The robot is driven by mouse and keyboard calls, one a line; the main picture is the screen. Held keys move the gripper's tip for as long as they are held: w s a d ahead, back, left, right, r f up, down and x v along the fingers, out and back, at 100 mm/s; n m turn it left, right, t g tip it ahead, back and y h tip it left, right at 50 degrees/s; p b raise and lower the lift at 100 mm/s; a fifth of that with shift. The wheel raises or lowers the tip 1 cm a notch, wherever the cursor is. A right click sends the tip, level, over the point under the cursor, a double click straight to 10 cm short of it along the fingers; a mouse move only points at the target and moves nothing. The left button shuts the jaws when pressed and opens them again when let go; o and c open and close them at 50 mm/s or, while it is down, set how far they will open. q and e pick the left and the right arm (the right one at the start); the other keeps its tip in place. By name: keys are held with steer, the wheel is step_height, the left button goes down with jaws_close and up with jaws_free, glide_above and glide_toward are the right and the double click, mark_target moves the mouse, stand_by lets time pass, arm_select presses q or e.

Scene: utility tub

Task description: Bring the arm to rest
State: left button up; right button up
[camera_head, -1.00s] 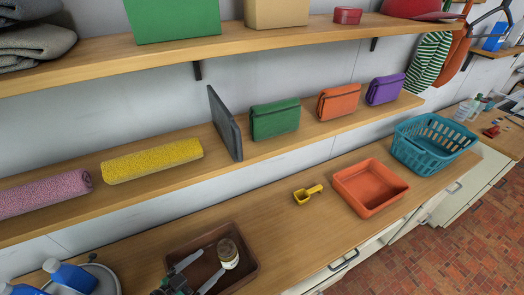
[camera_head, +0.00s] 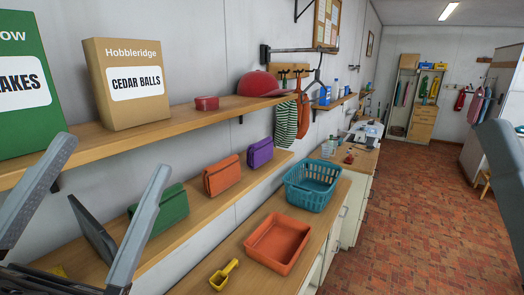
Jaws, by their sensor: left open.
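My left gripper (camera_head: 111,159) is large in the lower left of the head view. Its two grey fingers point up and stand wide apart, with nothing between them. It appears in front of the shelves, partly covering a dark upright panel (camera_head: 93,230) and part of the lower shelf. A grey, blunt-ended part at the right edge looks like a piece of my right gripper (camera_head: 500,165). Only one side of it shows, so its jaws cannot be judged. The brown tub and the jar are not in this view.
The upper shelf (camera_head: 150,130) holds a cedar balls box (camera_head: 130,82) and a red tin (camera_head: 206,103). Green (camera_head: 165,208), orange (camera_head: 221,176) and purple (camera_head: 260,153) pouches line the lower shelf. An orange tray (camera_head: 278,241), yellow scoop (camera_head: 223,275) and teal basket (camera_head: 312,186) are on the counter. Brick floor lies open at right.

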arm_select(q)
steer(key=s+a+r+n+t+y, duration=0.35)
steer(key=n+y, duration=0.25)
steer(key=n, duration=0.2)
step_height(320, 180, up, 25)
steer(key=g+p, duration=0.1)
steer(key=p, duration=2.3)
steer(key=shift+s+a+f+h, duration=0.15)
steer(key=shift+s+h, duration=0.05)
steer(key=shift+h, duration=0.2)
